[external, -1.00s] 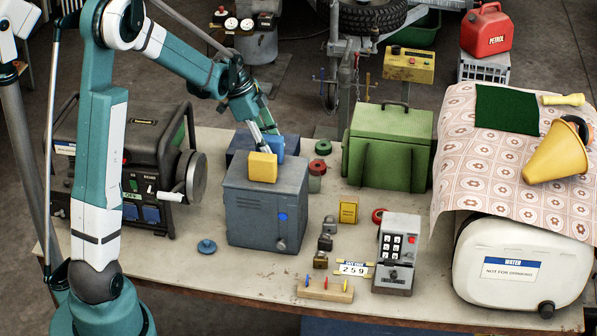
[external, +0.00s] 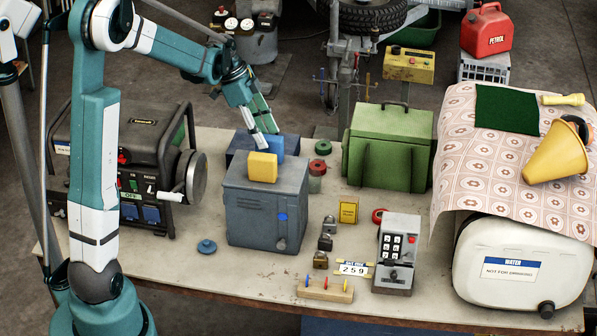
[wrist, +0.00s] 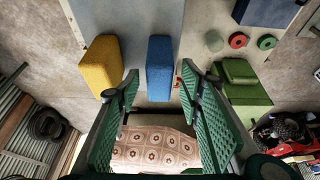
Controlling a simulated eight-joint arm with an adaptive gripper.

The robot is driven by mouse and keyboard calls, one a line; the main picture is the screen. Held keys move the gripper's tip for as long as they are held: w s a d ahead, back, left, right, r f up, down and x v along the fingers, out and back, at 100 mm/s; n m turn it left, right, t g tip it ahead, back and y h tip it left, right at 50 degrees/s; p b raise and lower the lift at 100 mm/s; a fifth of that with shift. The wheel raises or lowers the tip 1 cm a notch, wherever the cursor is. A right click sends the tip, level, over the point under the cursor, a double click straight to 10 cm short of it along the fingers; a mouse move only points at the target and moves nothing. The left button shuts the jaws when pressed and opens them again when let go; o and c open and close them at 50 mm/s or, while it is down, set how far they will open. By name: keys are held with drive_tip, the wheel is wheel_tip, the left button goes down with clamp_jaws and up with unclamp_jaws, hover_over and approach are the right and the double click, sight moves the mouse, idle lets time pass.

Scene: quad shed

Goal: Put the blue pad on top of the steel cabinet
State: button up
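The steel cabinet (external: 262,215) is a blue-grey box on the bench. A yellow pad (external: 262,167) stands on its top; it also shows in the wrist view (wrist: 102,66). The blue pad (external: 278,147) is just behind the yellow pad, partly hidden by it and by my fingers. I cannot tell whether it rests on the cabinet or on something behind it. In the wrist view the blue pad (wrist: 160,68) stands upright, apart from the yellow pad. My gripper (external: 270,140) is open above the blue pad, which shows between and beyond its fingertips (wrist: 158,82).
A dark blue box (external: 238,147) stands behind the cabinet, with a green box (external: 388,150) to the right and a generator (external: 130,170) to the left. Small items, including a keypad box (external: 398,250), lie on the bench. Bare bench shows at the front left.

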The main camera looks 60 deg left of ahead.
drive_tip(key=v, duration=0.7)
drive_tip(key=shift+r, duration=0.15)
idle(0.5)
drive_tip(key=s+d+r+n+y, duration=0.1)
drive_tip(key=s+d+r+n, duration=0.2)
drive_tip(key=d, duration=0.7)
drive_tip(key=s+d+r+n+y, duration=0.1)
drive_tip(key=s+d+r, duration=0.3)
drive_tip(key=d, duration=0.6)
drive_tip(key=s+d+f+n+t, duration=0.1)
drive_tip(key=s+d+n+t, duration=0.1)
drive_tip(key=s+d, duration=0.5)
drive_tip(key=s+d+f+n+t+y, duration=0.1)
drive_tip(key=s+d+f+n+t, duration=0.1)
drive_tip(key=s+d, duration=0.5)
drive_tip(key=s+n, duration=0.1)
drive_tip(key=s, duration=0.2)
drive_tip(key=shift+d, duration=0.35)
drive_tip(key=shift+o, duration=0.3)
